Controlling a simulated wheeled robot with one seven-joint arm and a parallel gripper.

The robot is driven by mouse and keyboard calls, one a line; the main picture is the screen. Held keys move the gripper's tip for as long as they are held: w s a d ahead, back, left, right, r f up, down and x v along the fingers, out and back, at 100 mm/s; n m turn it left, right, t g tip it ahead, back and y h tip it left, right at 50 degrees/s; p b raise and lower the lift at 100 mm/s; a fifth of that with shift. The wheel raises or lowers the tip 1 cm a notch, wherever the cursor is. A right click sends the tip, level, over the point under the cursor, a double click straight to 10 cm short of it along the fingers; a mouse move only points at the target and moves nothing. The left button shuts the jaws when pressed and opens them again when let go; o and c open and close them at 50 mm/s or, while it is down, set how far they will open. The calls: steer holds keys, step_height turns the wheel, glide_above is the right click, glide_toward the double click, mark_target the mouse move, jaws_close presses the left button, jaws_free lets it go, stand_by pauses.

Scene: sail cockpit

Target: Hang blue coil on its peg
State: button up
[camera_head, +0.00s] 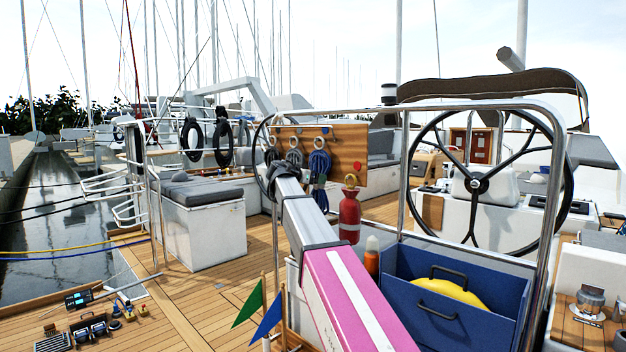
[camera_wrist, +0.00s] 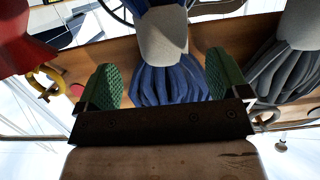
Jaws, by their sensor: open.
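The blue coil (camera_head: 320,164) hangs at the wooden board (camera_head: 345,146), under a pale loop at the board's upper edge. In the wrist view the blue coil (camera_wrist: 170,84) has a light grey band around it and fills most of the space between my green finger pads. My gripper (camera_wrist: 163,80) is open, one pad on each side of the coil; whether a pad touches it I cannot tell. In the head view my arm covers the board's lower left, and the fingers cannot be made out. The peg behind the coil is hidden.
A red extinguisher (camera_head: 350,215) stands to the right, below the board. A metal rail and steering wheel (camera_head: 477,184) stand further right.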

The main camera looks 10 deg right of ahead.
steer(key=v, duration=1)
steer(key=s+d+f+n+g+y, duration=0.2)
steer(key=s+f, duration=0.2)
steer(key=f, duration=0.8)
steer(key=s+d+f+n+g+y, duration=0.1)
steer(key=s+d+f+n+y, duration=0.2)
steer(key=f, duration=0.9)
steer(key=s+d+f+n+g+y, duration=0.15)
steer(key=s+f, duration=0.25)
steer(key=f, duration=0.8)
steer(key=s+d+f+n+g+y, duration=0.1)
steer(key=s+f+n+g+y, duration=0.3)
steer(key=s+f, duration=1.6)
steer(key=shift+s+f+g+y, duration=0.4)
steer(key=shift+f+y, duration=0.15)
steer(key=shift+y, duration=0.5)
